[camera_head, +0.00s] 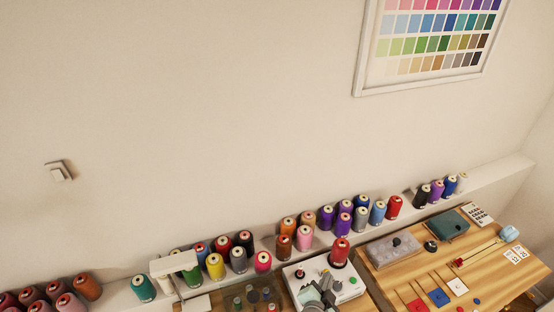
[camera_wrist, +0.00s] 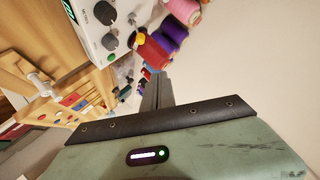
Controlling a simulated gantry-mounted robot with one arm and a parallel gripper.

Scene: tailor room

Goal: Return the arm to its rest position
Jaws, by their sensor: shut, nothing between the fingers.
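My gripper (camera_wrist: 157,92) shows in the wrist view as two dark fingers close together, beyond the dark edge of my grey-green gripper body. The fingers are shut with nothing between them. They point towards the pale wall and the row of thread spools, clear of any surface as far as I can see. In the head view, grey-green parts that look like my arm reach in at the bottom centre, over the white device (camera_head: 345,287). The fingertips cannot be made out there.
Many coloured thread spools (camera_head: 239,260) stand along a white wall ledge (camera_head: 500,175). A red spool (camera_head: 340,252) stands at the white device. The wooden table (camera_head: 405,275) at right holds a clear box (camera_head: 393,250), a teal box (camera_head: 448,225) and small coloured pieces.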

